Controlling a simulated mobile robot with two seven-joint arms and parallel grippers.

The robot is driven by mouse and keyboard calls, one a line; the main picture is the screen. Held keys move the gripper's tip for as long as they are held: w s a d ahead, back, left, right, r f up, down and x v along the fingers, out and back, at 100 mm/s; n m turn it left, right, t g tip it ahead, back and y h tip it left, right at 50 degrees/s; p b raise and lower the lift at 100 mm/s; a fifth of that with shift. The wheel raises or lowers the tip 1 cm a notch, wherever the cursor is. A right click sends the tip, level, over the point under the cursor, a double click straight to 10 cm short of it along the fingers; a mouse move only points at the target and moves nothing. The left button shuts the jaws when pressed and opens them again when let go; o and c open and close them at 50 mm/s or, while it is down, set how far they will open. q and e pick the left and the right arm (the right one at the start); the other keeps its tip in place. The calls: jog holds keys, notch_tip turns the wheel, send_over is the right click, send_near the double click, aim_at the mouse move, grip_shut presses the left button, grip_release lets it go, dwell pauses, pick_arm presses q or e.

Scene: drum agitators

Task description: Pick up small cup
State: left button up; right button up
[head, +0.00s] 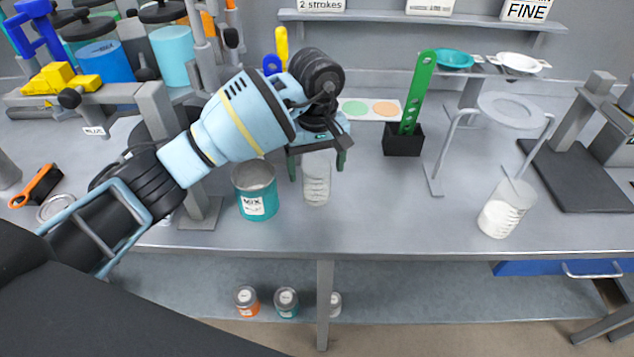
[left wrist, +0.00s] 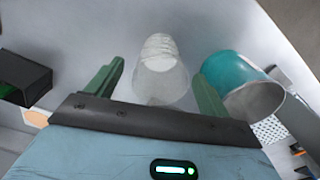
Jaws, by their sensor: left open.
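A small clear cup (head: 316,180) with white contents stands upright on the grey bench, just right of a teal can marked MIX (head: 257,192). My left gripper (head: 320,170) is over the cup, with its green fingers spread on either side of the cup's upper part. In the left wrist view the cup (left wrist: 161,72) lies between the open fingers (left wrist: 158,88), with a visible gap on each side. The teal can (left wrist: 238,85) is close beside one finger there. A larger clear beaker (head: 505,207) with white contents and a stirring rod stands at the right. My right gripper is not in view.
A black holder (head: 403,140) with a green perforated strip stands behind and right of the cup. A grey ring stand (head: 512,110) is farther right. Left are clamp stands and blue containers (head: 104,61). Bench between cup and beaker is clear.

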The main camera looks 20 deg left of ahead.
pick_arm(q)
notch_tip(320, 180, down, 5)
jog(key=shift+f+b, duration=0.15)
jog(key=shift+b, duration=0.65)
jog(key=shift+c, duration=1.4)
jog(key=c, duration=0.7)
jog(key=shift+c, duration=0.5)
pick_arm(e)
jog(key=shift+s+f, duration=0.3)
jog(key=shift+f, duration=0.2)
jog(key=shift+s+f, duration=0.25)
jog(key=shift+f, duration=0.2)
pick_arm(q)
jog(key=shift+r, duration=0.3)
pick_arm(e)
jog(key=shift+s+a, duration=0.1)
pick_arm(q)
jog(key=shift+r+p, duration=0.9)
jog(key=shift+r, duration=1.8)
jog(key=shift+r+p, duration=0.5)
jog(key=shift+r, duration=1.65)
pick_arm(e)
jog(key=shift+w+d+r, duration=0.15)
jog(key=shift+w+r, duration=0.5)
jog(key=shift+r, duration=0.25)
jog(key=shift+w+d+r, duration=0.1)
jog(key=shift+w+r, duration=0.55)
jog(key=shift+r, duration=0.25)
